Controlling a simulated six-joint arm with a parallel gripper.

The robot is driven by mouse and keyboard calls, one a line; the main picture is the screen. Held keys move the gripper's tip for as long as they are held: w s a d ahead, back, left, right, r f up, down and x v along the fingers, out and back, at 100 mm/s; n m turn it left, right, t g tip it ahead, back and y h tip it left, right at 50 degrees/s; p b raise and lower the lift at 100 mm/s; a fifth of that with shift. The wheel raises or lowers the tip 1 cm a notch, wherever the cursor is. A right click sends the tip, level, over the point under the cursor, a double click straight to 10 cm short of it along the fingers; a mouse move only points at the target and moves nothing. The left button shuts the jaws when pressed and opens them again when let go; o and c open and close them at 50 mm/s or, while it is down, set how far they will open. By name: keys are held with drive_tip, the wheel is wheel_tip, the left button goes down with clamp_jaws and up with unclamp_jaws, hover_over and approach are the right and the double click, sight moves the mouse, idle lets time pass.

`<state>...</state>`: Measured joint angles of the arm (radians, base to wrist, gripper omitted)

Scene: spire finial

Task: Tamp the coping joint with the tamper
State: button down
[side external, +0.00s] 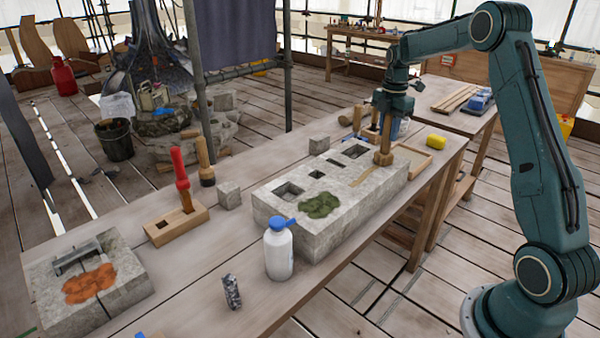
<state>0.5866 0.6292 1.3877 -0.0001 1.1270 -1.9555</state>
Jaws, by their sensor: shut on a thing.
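My gripper (388,112) is shut on the upright wooden tamper (384,157) above the right part of the large pale stone coping block (340,228). The tamper's foot is at the block's top surface; I cannot tell whether it touches. A sandy strip (362,177), which looks like the coping joint, crosses the block's top just left of and in front of the foot. The gripper's fingers are small and partly hidden here.
A white bottle with a blue cap (279,252) stands before the block. A wooden holder (176,225) with a red-handled tool stands left. A stone slab with orange stuff (125,298) lies far left. Green moss (319,205) covers part of the block. A yellow sponge (436,142) lies right.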

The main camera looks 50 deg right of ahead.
drive_tip(key=shift+r, duration=3.55)
